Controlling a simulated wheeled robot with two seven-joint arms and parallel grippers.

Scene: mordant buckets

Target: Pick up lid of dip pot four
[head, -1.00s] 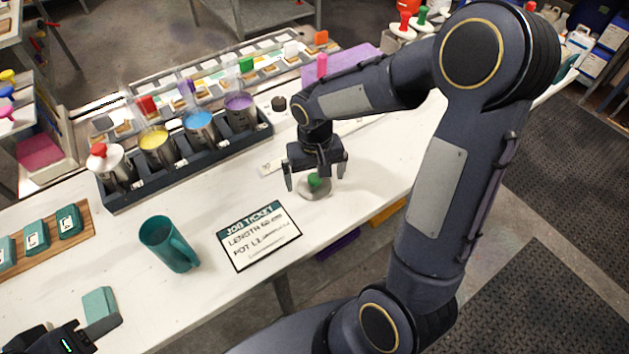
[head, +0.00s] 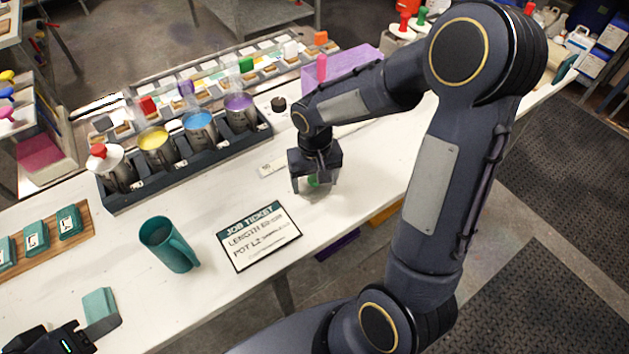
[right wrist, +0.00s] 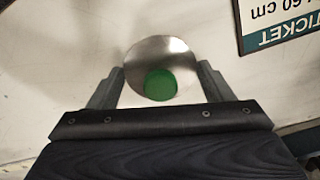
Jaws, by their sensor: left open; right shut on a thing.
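Most of the lid is hidden by the gripper in the head view. My left gripper (head: 88,325) is open at the bottom left, beside a teal block. A rack (head: 190,160) holds several metal pots, with yellow, blue and purple contents showing.
A job ticket (head: 258,236) lies on the bench left of my right gripper. A teal mug (head: 168,245) stands further left. A red-knobbed lid (head: 103,157) covers the leftmost pot. A small dark object (head: 278,104) sits right of the rack. Bench space around the lid is mostly clear.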

